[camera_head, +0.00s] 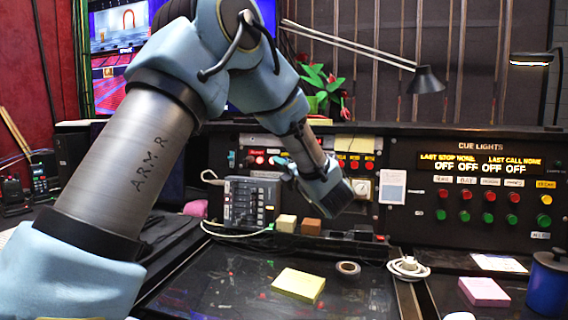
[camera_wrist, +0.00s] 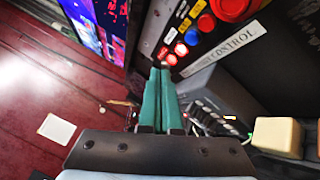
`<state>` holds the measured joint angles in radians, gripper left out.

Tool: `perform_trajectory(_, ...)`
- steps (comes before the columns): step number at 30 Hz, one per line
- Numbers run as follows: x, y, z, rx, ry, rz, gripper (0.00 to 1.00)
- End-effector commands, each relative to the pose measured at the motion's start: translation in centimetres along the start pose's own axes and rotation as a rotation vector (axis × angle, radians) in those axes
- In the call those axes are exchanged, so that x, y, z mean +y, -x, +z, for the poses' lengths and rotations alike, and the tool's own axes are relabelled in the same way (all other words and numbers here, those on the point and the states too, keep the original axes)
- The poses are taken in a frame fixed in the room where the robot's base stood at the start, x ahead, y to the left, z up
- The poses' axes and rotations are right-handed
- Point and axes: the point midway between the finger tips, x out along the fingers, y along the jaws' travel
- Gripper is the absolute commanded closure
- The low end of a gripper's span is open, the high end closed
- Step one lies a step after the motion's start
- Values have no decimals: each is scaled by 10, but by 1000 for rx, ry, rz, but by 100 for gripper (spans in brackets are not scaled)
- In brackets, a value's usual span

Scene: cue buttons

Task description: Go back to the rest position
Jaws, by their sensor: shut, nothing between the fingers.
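My gripper (camera_wrist: 160,72) shows in the wrist view as two teal fingers lying side by side, shut and empty. In the head view my arm reaches from the lower left over the desk and bends down at the middle. My gripper (camera_head: 284,164) is small there, left of the wrist block, close in the picture to the back panel's buttons. The cue lights panel (camera_head: 490,178) stands at the right, with red, green and yellow buttons and "OFF" displays.
A yellow notepad (camera_head: 298,285), a tape roll (camera_head: 348,268) and a coiled cable (camera_head: 408,268) lie on the desk. A lamp (camera_head: 427,80) overhangs the back.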

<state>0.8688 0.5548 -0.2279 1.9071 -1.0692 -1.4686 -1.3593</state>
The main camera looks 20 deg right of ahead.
Motion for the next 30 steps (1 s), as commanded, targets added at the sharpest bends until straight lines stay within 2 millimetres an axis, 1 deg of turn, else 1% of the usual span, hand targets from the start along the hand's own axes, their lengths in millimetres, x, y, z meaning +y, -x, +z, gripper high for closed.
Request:
perform_trajectory(11, 0, -2, -1, -3, -9, -5, 100)
perform_trajectory(14, 0, -14, -9, -26, -74, -43, 100)
perform_trajectory(17, -3, -34, -28, -84, -227, -133, 100)
perform_trajectory(18, -4, -43, -40, -114, -311, -181, 100)
perform_trajectory(20, -9, -52, -61, -168, -449, -260, 100)
perform_trajectory(23, -17, -55, -103, -261, -682, -400, 100)
perform_trajectory(26, -24, -45, -156, -362, -916, -553, 100)
perform_trajectory(27, -26, -37, -180, -409, -1010, -621, 100)
perform_trajectory(29, -28, -20, -218, -481, -1145, -730, 100)
perform_trajectory(30, -28, -6, -244, -534, -1229, -804, 100)
